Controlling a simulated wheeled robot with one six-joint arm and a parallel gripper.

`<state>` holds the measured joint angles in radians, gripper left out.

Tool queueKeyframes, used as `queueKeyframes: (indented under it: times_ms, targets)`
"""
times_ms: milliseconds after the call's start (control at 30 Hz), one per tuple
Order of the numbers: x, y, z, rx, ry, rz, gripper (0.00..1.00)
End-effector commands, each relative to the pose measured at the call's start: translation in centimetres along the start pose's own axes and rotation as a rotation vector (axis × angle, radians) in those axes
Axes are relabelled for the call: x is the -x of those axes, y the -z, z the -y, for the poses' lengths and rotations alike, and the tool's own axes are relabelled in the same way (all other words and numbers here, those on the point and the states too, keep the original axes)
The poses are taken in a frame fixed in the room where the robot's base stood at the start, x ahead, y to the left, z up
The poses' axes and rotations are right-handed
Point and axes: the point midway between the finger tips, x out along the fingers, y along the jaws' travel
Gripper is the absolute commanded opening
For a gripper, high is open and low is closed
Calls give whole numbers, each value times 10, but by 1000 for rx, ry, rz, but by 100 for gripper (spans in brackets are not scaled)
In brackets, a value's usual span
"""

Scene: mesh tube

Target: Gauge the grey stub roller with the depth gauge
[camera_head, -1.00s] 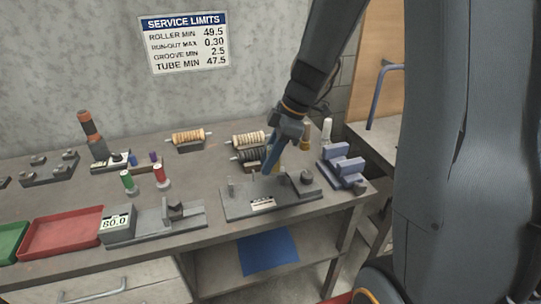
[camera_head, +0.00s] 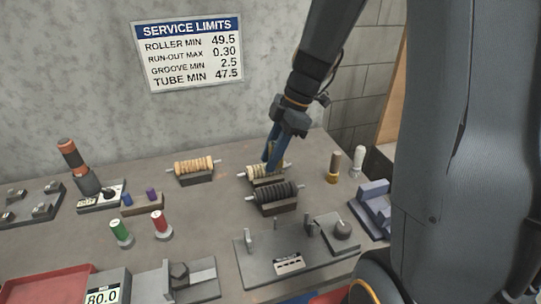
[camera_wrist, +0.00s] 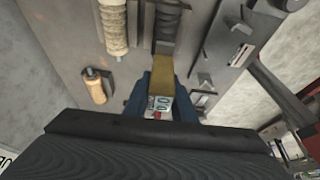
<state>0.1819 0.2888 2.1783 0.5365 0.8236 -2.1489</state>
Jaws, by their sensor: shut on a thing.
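The grey stub roller (camera_head: 277,193) is dark and ribbed and lies on a low cradle in the middle of the bench. In the wrist view it seems to be the dark shape (camera_wrist: 167,18) at the top centre, partly hidden by what I hold. My gripper (camera_head: 268,165) is in the air over the rollers, its fingertips overlapping the cream roller in the head view. The wrist view shows it shut on the depth gauge (camera_wrist: 161,76), a brass-coloured body with a small digit display. The gauge is mostly hidden in the head view.
A cream roller (camera_head: 262,173) and a tan roller (camera_head: 194,165) lie behind and left. A fixture plate (camera_head: 262,262) with posts is in front. A brass post (camera_head: 333,168), white post (camera_head: 358,161) and blue-grey block (camera_head: 372,205) stand right. Red and green spools stand left.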

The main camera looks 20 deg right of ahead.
Motion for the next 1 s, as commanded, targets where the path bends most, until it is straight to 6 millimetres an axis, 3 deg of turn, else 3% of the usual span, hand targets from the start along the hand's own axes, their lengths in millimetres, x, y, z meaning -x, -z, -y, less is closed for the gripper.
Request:
queueKeyframes:
  times_ms: [700,1000]
  targets:
    - [-52,-20,-1,1,1,0,0]
    - [-59,-23,0,2,1,0,0]
